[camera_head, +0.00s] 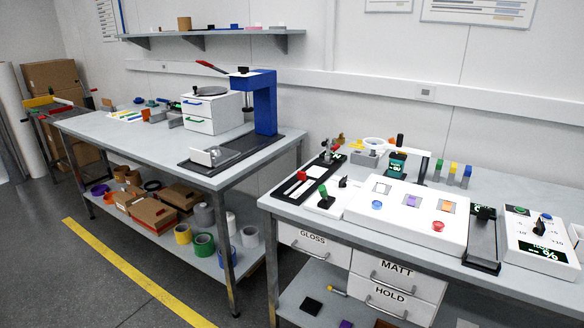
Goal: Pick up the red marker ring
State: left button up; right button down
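I cannot make out a red marker ring for certain in the head view. Small red things do show: a round red piece (438,226) on the white light box (398,215) of the right bench, and a small red block (301,176) on the black rail device (309,181) at that bench's left end. Neither shows a clear ring hole at this size. A pale ring-shaped part (373,143) stands at the back of the right bench. Neither of my grippers is in view.
The left bench (137,145) carries a blue press (264,103) and a white drawer unit (211,110). Rolls and boxes fill its lower shelf. Drawers labelled GLOSS, MATT and HOLD (386,292) hang under the right bench. Floor with a yellow line (130,270) is clear at left.

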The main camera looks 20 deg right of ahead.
aim_at(438, 228)
jog(key=z, duration=1.4)
